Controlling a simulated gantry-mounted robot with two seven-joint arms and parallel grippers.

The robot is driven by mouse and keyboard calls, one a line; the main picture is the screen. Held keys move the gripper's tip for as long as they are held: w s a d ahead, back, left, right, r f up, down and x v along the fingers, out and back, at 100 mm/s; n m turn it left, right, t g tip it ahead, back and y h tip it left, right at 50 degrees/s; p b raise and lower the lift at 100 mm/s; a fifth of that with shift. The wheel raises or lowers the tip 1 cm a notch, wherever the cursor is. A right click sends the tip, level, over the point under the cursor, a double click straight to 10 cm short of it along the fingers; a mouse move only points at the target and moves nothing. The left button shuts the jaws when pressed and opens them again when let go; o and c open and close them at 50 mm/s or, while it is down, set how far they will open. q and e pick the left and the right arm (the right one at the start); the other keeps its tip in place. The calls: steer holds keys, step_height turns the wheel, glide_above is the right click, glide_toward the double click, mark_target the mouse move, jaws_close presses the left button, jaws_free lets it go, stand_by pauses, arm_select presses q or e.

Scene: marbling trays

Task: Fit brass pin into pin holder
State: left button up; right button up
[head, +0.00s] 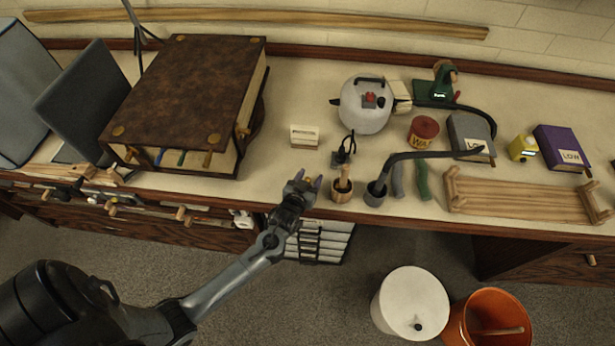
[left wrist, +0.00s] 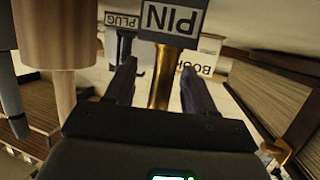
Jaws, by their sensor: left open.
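My left gripper (head: 308,180) is open at the front edge of the bench, left of a small cup. In the left wrist view its two dark fingers (left wrist: 158,82) stand apart, with a brass pin (left wrist: 161,82) showing between them. I see a gap on each side of the pin. The pin's far end meets a grey block marked PIN (left wrist: 172,20), which looks like the pin holder; whether the pin sits inside it I cannot tell. I cannot make out the pin in the head view. My right gripper is not in view.
The cup (head: 342,194) with a wooden-handled tool stands close right of the gripper. A large brown book (head: 190,90) lies to the left, and a white card (head: 304,137) stands behind. A white bucket (head: 412,300) and an orange bucket (head: 488,320) are on the floor.

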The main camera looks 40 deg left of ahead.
arm_select(q)
steer(key=shift+s, duration=0.1)
steer(key=p+v, duration=0.1)
steer(key=v, duration=0.9)
steer(key=shift+s+d, duration=0.2)
steer(key=shift+s, duration=0.1)
steer(key=shift+r, duration=0.1)
